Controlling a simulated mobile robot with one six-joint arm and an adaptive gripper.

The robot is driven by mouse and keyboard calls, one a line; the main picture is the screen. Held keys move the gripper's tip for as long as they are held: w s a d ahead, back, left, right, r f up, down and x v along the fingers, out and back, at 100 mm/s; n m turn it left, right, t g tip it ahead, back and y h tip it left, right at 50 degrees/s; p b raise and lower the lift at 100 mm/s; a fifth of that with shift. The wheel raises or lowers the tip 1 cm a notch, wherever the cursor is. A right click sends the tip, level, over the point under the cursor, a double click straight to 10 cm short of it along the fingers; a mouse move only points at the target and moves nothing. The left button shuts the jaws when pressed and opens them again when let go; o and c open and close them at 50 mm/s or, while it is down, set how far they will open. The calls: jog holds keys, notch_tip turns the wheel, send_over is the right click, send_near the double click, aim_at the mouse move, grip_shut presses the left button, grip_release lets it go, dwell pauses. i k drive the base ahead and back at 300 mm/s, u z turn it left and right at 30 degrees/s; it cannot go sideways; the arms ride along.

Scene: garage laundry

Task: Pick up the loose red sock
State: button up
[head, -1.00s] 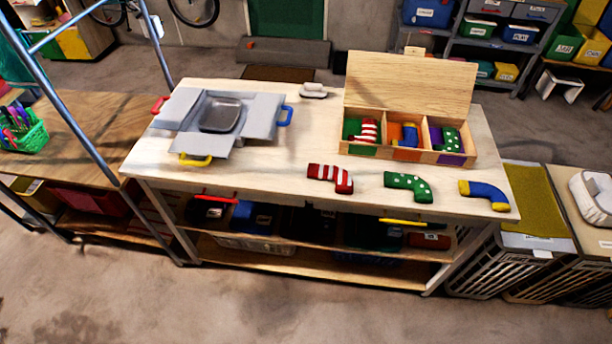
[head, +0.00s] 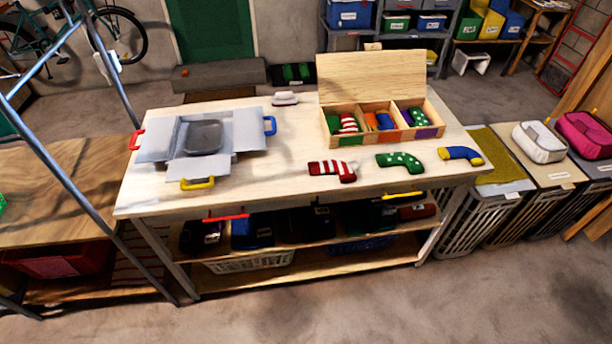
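The loose red sock (head: 332,170) has white stripes and lies flat on the light wooden table (head: 270,180), near its front edge and left of two other socks. A green sock with white dots (head: 400,161) lies to its right. A blue sock with yellow ends (head: 460,155) lies further right. Another red-and-white striped sock (head: 348,123) sits in the left compartment of an open wooden box (head: 376,138) behind them. My gripper does not show in the head view.
A grey folding board with coloured handles (head: 205,142) covers the table's left part. A small brush-like item (head: 285,98) lies at the back. Laundry hampers (head: 465,215) stand right of the table. The floor in front is clear.

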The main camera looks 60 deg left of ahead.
aim_at(346, 174)
jog(key=k, duration=1.3)
jog(key=u, duration=2.1)
jog(key=i, duration=0.5)
jog(key=u, duration=0.2)
